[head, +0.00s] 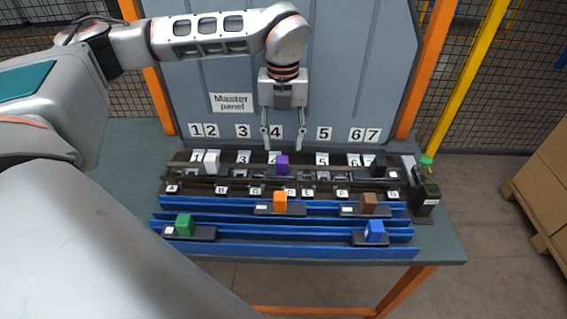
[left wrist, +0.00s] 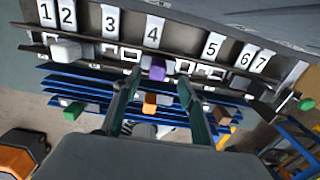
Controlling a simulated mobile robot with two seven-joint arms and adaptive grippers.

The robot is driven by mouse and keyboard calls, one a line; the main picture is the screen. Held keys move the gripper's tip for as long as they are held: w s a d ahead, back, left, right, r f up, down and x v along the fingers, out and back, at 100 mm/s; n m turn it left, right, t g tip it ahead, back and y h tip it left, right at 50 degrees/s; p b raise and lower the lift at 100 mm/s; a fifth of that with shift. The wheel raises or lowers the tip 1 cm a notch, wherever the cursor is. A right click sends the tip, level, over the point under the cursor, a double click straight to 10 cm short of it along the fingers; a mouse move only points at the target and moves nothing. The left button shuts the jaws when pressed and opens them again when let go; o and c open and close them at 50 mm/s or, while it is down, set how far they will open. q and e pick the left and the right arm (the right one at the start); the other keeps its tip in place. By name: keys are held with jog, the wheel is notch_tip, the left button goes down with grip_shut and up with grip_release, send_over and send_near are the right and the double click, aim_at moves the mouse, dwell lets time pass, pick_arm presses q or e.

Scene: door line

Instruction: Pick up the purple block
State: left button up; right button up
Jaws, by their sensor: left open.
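The purple block (head: 282,165) sits upright in the rear dark rack, near the label 4 and below the grey panel. It also shows in the left wrist view (left wrist: 157,68), between the fingertips as seen from there. My left gripper (head: 269,143) is open and empty, pointing down above and behind the block. In the left wrist view my left gripper (left wrist: 159,77) has its fingers on either side of the block in the picture. I cannot tell whether either finger touches it. My right gripper is not in view.
A white block (head: 211,162) and a black block (head: 378,165) share the rear rack. Orange (head: 280,202), brown (head: 369,202), green (head: 184,225) and blue (head: 376,230) blocks stand on nearer blue rails. A green-topped post (head: 426,162) is at right. The upright panel (head: 335,75) bounds the back.

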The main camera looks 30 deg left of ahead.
aim_at(281, 159)
pick_arm(q)
jog(key=f, duration=0.4)
jog(key=s+f, duration=0.1)
jog(key=f, duration=0.1)
jog(key=shift+w+f, duration=0.15)
jog(key=shift+f, duration=0.5)
grip_shut()
